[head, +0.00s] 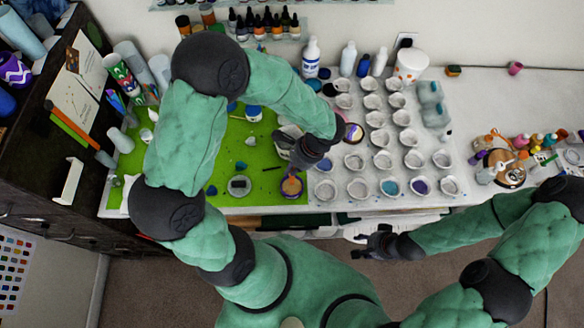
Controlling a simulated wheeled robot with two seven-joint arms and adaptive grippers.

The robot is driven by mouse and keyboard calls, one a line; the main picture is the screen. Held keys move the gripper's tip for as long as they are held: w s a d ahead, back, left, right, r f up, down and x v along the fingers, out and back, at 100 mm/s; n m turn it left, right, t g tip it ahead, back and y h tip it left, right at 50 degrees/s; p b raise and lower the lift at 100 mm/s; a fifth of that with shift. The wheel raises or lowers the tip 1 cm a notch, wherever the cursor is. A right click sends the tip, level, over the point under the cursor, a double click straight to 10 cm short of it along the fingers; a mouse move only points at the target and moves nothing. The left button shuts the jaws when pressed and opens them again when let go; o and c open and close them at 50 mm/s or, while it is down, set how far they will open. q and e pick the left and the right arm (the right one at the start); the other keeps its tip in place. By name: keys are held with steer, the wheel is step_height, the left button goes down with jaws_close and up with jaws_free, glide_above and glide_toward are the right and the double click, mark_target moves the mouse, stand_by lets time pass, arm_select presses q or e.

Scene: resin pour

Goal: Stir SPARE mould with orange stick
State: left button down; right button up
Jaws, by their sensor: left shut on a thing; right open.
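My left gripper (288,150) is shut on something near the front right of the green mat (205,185). The held thing is mostly hidden, and I cannot make out a stick clearly. Just in front of the gripper stands a small cup (291,187) with orange and purple in it. Rows of white moulds (357,187) stand on the white table to the right. One mould holds blue (390,187) and one holds purple (420,186). No SPARE label is readable. My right gripper (374,243) is open and empty, in front of the table's front edge.
Several bottles (311,57) and a white tub (411,64) stand at the back. A grey round dish (239,186) lies on the mat. A cluster of small coloured things (510,160) is at the right. Bare table (490,95) lies behind it.

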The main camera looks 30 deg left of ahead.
arm_select(q)
steer(key=shift+r, duration=0.3)
step_height(320, 180, up, 5)
steer(key=p, duration=0.4)
stand_by(0.4)
stand_by(0.4)
